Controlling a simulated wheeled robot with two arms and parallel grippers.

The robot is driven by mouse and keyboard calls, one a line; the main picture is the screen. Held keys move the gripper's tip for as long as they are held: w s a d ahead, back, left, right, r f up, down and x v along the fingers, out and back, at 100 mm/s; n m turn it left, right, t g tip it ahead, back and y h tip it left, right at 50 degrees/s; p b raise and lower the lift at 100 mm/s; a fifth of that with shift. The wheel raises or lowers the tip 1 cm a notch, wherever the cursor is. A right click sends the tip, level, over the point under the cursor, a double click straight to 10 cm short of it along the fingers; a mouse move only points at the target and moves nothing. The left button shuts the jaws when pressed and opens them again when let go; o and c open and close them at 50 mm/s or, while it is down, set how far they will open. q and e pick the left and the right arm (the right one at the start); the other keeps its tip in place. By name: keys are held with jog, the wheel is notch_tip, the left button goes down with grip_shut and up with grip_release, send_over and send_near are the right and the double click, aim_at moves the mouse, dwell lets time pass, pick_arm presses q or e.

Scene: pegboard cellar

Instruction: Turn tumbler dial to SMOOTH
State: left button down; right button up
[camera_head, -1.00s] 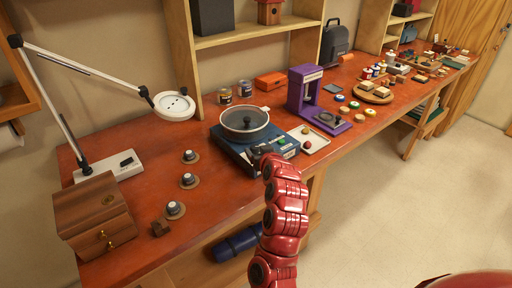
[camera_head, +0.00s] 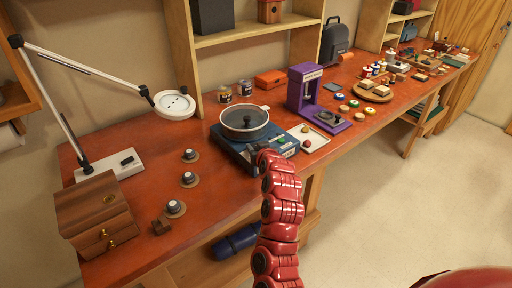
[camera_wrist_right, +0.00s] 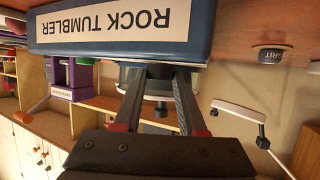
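The rock tumbler has a blue base (camera_head: 228,150) and a grey round drum (camera_head: 246,132) with a glassy lid. It stands near the front edge of the orange-red bench. In the right wrist view, which is upside down, its base (camera_wrist_right: 90,28) shows the ROCK TUMBLER label. My right gripper (camera_head: 260,150) is at the front of the tumbler. In the wrist view its two fingers (camera_wrist_right: 164,74) stand apart with something dark between the tips, and I cannot tell whether they press on it. The dial and its SMOOTH mark cannot be made out. My left gripper is out of view.
A white tray (camera_head: 318,138) and a purple press (camera_head: 293,90) stand right of the tumbler. Cans (camera_head: 225,94) and an orange box (camera_head: 270,79) sit behind. Several small round pieces, a magnifier lamp (camera_head: 174,105) and a wooden drawer box (camera_head: 88,200) are to the left.

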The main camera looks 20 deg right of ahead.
grip_shut()
jog(key=shift+a, duration=0.1)
